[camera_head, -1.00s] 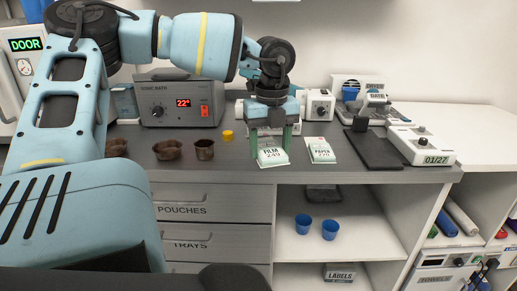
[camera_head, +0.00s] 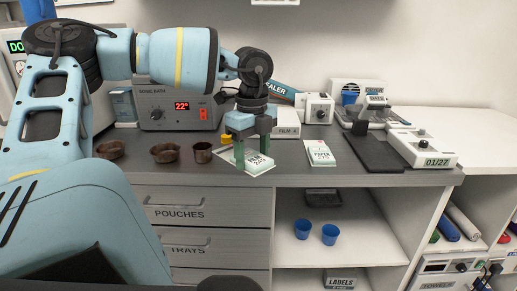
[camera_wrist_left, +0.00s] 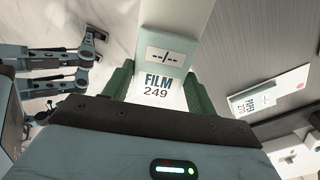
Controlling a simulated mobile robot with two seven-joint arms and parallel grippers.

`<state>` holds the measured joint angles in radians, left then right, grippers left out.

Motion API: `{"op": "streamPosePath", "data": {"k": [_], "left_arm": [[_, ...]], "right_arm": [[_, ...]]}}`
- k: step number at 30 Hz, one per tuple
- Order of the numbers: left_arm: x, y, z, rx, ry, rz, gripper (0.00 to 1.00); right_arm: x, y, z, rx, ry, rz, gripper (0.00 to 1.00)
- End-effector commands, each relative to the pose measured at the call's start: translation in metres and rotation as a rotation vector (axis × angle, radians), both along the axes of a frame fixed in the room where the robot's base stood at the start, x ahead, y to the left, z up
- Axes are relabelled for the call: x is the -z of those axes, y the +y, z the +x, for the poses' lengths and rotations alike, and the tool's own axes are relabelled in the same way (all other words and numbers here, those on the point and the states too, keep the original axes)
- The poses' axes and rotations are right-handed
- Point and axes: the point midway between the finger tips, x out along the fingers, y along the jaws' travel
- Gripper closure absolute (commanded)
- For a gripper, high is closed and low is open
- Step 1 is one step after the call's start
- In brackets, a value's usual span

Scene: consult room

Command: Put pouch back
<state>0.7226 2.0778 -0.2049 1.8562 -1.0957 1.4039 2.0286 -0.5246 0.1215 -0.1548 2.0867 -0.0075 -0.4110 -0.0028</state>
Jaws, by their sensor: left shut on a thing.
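My left gripper (camera_head: 254,160) is shut on the white and pale-green film pouch (camera_head: 258,164), low over the front of the grey counter. The pouch is turned at an angle. Its "FILM 249" print (camera_wrist_left: 157,86) shows between the green fingers in the left wrist view; I cannot tell whether it touches the counter. A paper pouch (camera_head: 320,153) lies flat to the right, apart from it. A white box marked "FILM" (camera_head: 287,123) stands behind. The drawer marked "POUCHES" (camera_head: 180,203) is shut. My right gripper is not seen.
Brown bowls and a cup (camera_head: 203,153) stand left of the gripper, with a yellow piece (camera_head: 226,139) close by. The sonic bath (camera_head: 170,107) and sealer (camera_head: 319,107) stand behind. Blue cups (camera_head: 329,235) stand on the lower shelf.

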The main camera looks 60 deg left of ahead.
Motion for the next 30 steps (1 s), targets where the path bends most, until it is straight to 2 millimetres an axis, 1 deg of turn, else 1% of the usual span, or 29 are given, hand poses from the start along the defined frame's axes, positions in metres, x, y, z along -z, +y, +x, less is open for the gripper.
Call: {"op": "streamPosePath", "data": {"k": [1,6,15,18,24,30], "left_arm": [[0.002,0.009,0.006,-0.005,0.002,-0.002,0.65],[0.006,0.035,0.025,-0.005,0.004,-0.001,0.65],[0.01,0.071,0.052,-0.003,0.003,0.001,0.65],[0.01,0.08,0.059,-0.003,0.003,0.001,0.65],[0.011,0.09,0.066,-0.001,0.001,0.001,0.65],[0.011,0.091,0.067,0.0,0.001,0.0,0.65]], "right_arm": [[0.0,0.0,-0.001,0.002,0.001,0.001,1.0],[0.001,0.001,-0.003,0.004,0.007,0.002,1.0],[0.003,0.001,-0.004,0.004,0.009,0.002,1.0],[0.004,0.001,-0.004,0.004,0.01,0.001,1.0],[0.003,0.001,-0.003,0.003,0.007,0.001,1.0],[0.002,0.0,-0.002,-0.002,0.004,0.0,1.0]]}}
